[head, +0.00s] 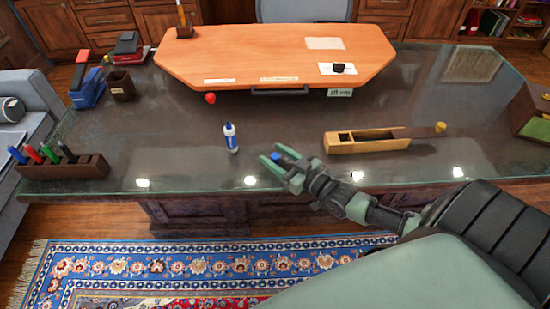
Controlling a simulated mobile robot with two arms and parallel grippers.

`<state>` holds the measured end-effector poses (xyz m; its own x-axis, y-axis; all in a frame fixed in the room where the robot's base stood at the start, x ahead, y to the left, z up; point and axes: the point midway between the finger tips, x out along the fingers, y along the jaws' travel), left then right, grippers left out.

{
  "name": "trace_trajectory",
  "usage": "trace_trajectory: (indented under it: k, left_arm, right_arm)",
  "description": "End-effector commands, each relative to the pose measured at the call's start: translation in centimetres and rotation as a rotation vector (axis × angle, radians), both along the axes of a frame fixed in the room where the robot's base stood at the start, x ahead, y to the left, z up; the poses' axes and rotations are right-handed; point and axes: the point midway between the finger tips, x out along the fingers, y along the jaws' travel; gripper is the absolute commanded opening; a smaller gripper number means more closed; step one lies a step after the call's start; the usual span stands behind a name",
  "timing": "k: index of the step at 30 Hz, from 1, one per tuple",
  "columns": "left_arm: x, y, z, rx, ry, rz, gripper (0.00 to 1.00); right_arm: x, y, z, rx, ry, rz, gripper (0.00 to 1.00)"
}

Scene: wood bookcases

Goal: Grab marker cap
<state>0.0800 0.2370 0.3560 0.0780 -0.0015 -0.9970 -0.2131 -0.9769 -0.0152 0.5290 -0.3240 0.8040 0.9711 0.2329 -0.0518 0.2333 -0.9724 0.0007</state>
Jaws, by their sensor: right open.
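A small blue cap (276,156) shows at the fingertips of my right gripper (278,159), near the front edge of the dark glass-topped desk (290,120). The gripper is open, with its fingers pointing left, and the cap appears to be between or just beyond them. I cannot tell whether a finger touches it. The fingers hide part of the desk around it. My left gripper is not in view.
A white and blue bottle (230,138) stands left of the gripper. A long wooden box (367,141) lies to the right. A wooden holder (63,168) with several colored markers sits at the left front. An orange board (270,55) is behind.

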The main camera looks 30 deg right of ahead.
Motion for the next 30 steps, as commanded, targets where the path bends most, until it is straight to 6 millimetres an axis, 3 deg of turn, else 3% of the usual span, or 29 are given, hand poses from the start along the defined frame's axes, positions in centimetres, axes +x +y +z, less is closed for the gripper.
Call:
trace_trajectory:
  k: [3,7,12,23,30]
  left_arm:
    - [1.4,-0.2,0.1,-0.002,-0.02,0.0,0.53]
    - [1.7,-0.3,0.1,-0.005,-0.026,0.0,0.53]
    - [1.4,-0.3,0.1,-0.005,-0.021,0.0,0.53]
    - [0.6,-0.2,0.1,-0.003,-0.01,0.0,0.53]
    - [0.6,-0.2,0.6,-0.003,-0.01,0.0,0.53]
  right_arm:
    - [0.1,0.1,-0.1,0.001,0.001,0.0,0.5]
    - [0.1,0.1,0.0,0.001,0.001,0.0,0.47]
    - [0.1,0.0,0.0,0.001,0.001,0.0,0.0]
    - [0.1,0.0,0.2,0.001,0.0,0.0,0.0]
    - [0.1,0.0,2.8,0.001,-0.002,0.0,0.0]
